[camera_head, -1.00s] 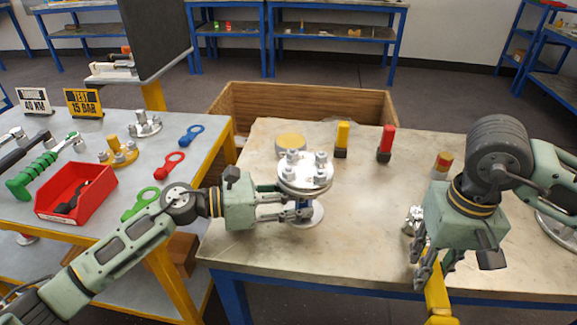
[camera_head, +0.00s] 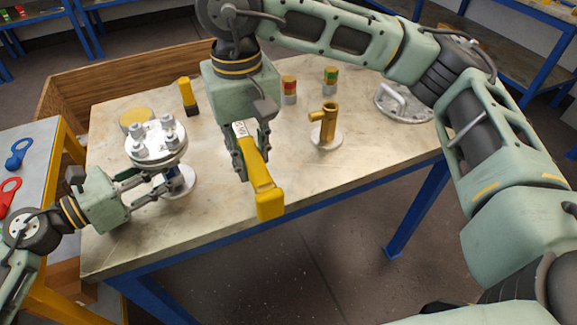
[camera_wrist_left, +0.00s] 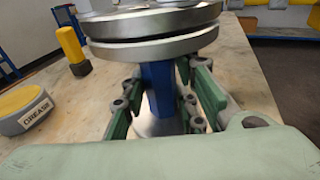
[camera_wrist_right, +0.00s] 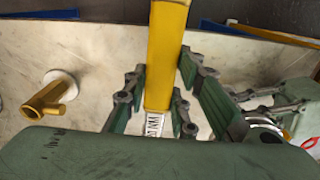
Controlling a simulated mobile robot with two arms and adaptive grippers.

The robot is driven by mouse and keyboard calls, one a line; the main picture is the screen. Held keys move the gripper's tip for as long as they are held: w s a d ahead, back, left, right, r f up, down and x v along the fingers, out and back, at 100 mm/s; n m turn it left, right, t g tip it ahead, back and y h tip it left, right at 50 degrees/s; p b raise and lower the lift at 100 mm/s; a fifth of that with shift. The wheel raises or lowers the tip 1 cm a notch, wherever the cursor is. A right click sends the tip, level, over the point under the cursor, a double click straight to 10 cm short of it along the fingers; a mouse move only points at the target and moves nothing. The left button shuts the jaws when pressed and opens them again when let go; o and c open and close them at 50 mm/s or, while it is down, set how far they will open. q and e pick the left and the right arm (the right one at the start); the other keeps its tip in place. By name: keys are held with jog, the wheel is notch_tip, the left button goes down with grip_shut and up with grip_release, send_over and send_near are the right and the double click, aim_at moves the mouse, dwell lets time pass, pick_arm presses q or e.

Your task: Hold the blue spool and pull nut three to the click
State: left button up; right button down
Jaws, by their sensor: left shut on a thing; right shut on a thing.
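The blue spool (camera_head: 176,181) stands upright on a round base on the stone-topped table, under a round metal flange (camera_head: 157,158) with several nuts (camera_head: 140,138) on top. My left gripper (camera_head: 169,186) is shut around the blue spool below the flange; the left wrist view shows the blue column (camera_wrist_left: 157,88) between its fingers. My right gripper (camera_head: 243,158) is shut on a long yellow tool (camera_head: 264,188), right of the flange and apart from it. The tool has a white label (camera_wrist_right: 154,124). I cannot tell which nut is three.
A grease tin (camera_head: 137,116) and a yellow-black post (camera_head: 188,97) stand behind the flange. A brass post with a side stub (camera_head: 326,127), coloured cylinders (camera_head: 290,90) and a handled metal plate (camera_head: 405,104) stand to the right. The table's front middle is mostly clear.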

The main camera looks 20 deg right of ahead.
pick_arm(q)
jog(key=shift+w, duration=0.1)
pick_arm(e)
jog(key=s+a+r, duration=0.2)
jog(key=a+r, duration=0.4)
jog(key=a, duration=0.3)
jog(key=s+a+r, duration=0.3)
jog(key=a+r, duration=0.4)
jog(key=a, duration=0.1)
jog(key=shift+a+f, duration=0.2)
jog(key=shift+f, duration=0.95)
jog(key=shift+a+f, duration=0.15)
jog(key=shift+f, duration=0.95)
jog(key=shift+f, duration=0.25)
jog(key=shift+f, duration=1)
